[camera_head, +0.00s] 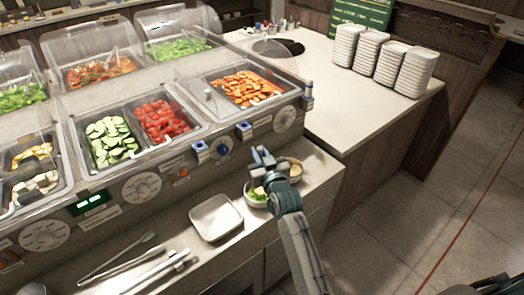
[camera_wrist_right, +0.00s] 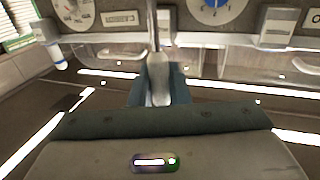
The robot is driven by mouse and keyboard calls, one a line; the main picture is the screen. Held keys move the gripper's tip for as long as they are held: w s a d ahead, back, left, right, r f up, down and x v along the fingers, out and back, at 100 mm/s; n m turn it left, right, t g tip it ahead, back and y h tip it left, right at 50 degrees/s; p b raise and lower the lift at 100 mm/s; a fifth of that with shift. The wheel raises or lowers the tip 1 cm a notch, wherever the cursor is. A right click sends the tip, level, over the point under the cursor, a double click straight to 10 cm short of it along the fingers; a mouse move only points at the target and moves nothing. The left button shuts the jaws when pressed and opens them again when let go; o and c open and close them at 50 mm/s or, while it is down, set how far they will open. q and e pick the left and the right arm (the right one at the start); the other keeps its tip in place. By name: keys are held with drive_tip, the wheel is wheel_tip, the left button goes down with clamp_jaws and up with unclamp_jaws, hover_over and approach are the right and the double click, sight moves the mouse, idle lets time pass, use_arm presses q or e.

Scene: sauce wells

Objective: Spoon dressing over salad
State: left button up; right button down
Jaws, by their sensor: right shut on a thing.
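My right gripper (camera_head: 262,160) is above the lower counter in front of the salad bar. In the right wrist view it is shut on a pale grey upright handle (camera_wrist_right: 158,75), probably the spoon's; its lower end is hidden. A salad bowl (camera_head: 246,195) with green leaves and pale pieces sits on the lower counter, partly hidden behind my right arm. Tan content (camera_head: 295,170) shows on the other side of the arm; I cannot tell if it is the same bowl. No dressing can be made out clearly. My left gripper is not in view.
An empty square tray (camera_head: 208,232) and tongs (camera_head: 150,268) lie left of the bowl. The salad bar (camera_head: 200,130) with clear covers rises behind. Plate stacks (camera_head: 372,52) stand on the right counter (camera_head: 345,105). Dark round openings (camera_head: 292,47) show at its back.

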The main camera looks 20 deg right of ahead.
drive_tip(key=shift+f+b, duration=0.65)
drive_tip(key=shift+f, duration=0.25)
drive_tip(key=shift+w+d+r+p, duration=0.1)
drive_tip(key=shift+d+r+p, duration=0.15)
drive_tip(key=shift+p, duration=0.1)
drive_tip(key=shift+w+d+f+m, duration=0.1)
drive_tip(key=shift+d+m, duration=0.2)
drive_tip(key=shift+m, duration=0.2)
drive_tip(key=w+d+f+m+g+y+p, duration=0.2)
drive_tip(key=d+f+m, duration=0.3)
drive_tip(key=d+m, duration=0.3)
drive_tip(key=shift+w+d+f+m+g+p, duration=0.15)
drive_tip(key=shift+w+f+m+g+p, duration=0.15)
drive_tip(key=shift+w+g+p, duration=0.3)
drive_tip(key=shift+s+r, duration=0.1)
